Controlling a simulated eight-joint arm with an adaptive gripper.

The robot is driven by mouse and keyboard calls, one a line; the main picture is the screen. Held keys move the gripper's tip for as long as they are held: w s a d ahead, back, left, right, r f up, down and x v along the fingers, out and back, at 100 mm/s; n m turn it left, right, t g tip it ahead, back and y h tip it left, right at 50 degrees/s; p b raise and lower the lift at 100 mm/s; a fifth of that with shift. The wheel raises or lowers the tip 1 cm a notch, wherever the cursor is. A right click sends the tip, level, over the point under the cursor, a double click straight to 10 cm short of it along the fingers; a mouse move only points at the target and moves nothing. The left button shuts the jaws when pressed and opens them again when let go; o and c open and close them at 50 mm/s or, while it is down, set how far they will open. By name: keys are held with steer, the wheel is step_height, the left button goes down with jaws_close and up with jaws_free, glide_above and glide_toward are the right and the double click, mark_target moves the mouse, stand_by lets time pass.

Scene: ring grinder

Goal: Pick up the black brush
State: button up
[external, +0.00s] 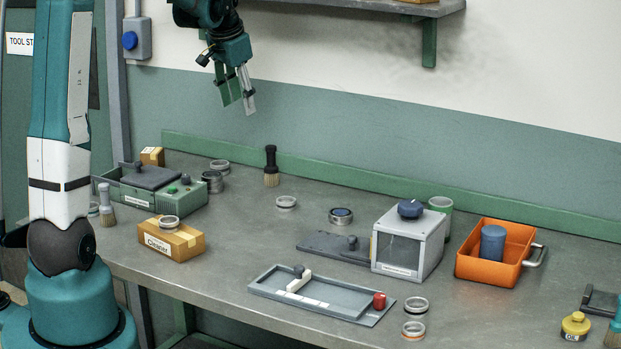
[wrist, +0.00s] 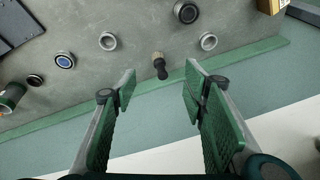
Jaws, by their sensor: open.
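The black brush (external: 271,167) stands upright, bristles down, near the back of the bench, in front of the green back strip. In the wrist view the black brush (wrist: 160,67) shows from above, just beyond the space between the fingers. My gripper (external: 240,106) is open and empty, well above the bench, up and left of the brush in the external view. In the wrist view my gripper (wrist: 160,84) has its two green finger pads wide apart. Nothing hides the brush.
Metal rings (external: 286,202) lie around the brush. A green grinder box (external: 150,197) and a grey-handled brush (external: 106,207) stand to the left. A grey-white machine (external: 408,245) and an orange bin (external: 487,266) stand to the right. A shelf (external: 400,8) hangs above.

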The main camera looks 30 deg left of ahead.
steer(key=m+g, duration=0.1)
steer(key=m, duration=0.1)
glide_above(271, 147)
steer(key=s+a, duration=0.4)
steer(key=a, duration=0.1)
step_height(271, 147, down, 8)
steer(key=w+d+f+m+g+p, duration=0.1)
steer(key=f+m, duration=0.1)
steer(key=w+d+f+m+p, duration=0.1)
steer(key=f+m, duration=0.1)
steer(key=f, duration=0.1)
steer(key=w+d+f+m+g+p, duration=0.1)
steer(key=w+d+f+m, duration=0.1)
steer(key=f, duration=0.1)
steer(key=shift+g+h+p, duration=0.3)
steer(key=shift+p, duration=0.1)
steer(key=shift+w+d+f+m, duration=0.15)
steer(key=shift+d+f+m, duration=0.25)
steer(key=shift+f+m, duration=0.2)
steer(key=shift+f, duration=1.25)
steer(key=shift+f, duration=2.6)
